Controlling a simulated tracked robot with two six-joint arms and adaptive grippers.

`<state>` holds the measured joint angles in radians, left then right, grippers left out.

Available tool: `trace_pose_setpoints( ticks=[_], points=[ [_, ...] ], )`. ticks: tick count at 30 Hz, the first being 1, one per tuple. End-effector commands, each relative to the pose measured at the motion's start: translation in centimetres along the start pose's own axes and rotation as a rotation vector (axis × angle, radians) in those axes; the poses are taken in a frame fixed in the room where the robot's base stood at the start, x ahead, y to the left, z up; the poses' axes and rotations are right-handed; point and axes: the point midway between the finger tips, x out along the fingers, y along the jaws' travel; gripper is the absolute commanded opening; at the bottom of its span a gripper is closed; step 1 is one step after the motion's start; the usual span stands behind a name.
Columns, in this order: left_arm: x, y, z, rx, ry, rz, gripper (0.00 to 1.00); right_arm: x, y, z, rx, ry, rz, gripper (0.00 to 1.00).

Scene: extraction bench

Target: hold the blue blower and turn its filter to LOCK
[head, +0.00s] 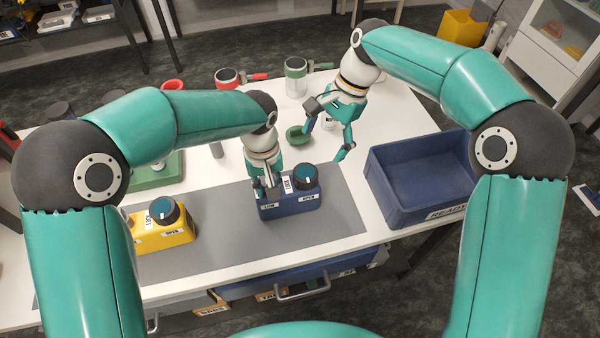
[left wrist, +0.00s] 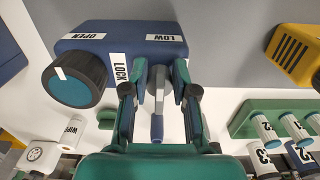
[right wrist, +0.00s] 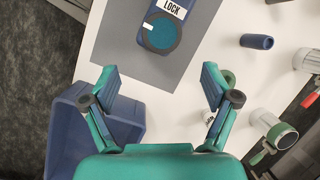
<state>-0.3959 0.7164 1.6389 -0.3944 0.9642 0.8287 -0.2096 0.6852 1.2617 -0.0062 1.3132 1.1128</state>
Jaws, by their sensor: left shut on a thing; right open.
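The blue blower (head: 285,208) stands on the grey mat, with OPEN, LOW and LOCK labels. Its round dark filter (head: 305,178) has a teal face and a white mark. In the left wrist view the filter's mark (left wrist: 60,73) lies on the side away from the LOCK label (left wrist: 120,68). My left gripper (left wrist: 158,92) is shut on the grey part sticking out of the blower. My right gripper (head: 327,140) is open and empty, behind and right of the blower. In the right wrist view the filter (right wrist: 160,34) lies beyond the open fingers, apart from them.
A yellow blower (head: 175,238) stands left on the mat. A blue bin marked READY (head: 395,215) stands right of the mat. A green ring (head: 298,135) lies near my right gripper. Canisters with red and green lids (head: 296,78) stand at the back.

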Motion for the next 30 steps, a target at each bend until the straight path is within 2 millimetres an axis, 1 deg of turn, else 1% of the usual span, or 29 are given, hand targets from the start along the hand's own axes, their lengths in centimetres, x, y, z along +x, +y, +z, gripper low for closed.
trace_pose_setpoints(
  ticks=[10, 18, 24, 26, 27, 30],
  points=[
    [-0.1, 0.0, 0.0, 0.000, 0.001, 0.001, 0.00, 0.0, 1.0, -1.3, -0.786, 0.049, 0.078, 0.87],
    [-0.1, 0.0, 0.0, -0.001, 0.001, 0.001, 0.00, -0.2, 0.9, -1.1, -1.452, 0.060, 0.196, 0.87],
    [-0.1, 0.0, 0.0, -0.001, 0.001, 0.001, 0.00, -0.5, 0.4, -0.1, -1.890, 0.045, 0.308, 0.87],
    [-0.1, 0.0, 0.0, -0.001, 0.001, 0.001, 0.00, -0.6, 0.1, 0.5, -1.998, 0.041, 0.346, 0.87],
    [-0.1, 0.0, 0.0, -0.001, 0.001, 0.001, 0.00, -0.7, -0.3, 1.3, -2.065, 0.042, 0.376, 0.87],
    [0.0, 0.0, 0.0, -0.001, 0.001, 0.001, 0.00, -0.7, -1.2, 3.2, -2.114, 0.056, 0.408, 0.87]
  ],
)
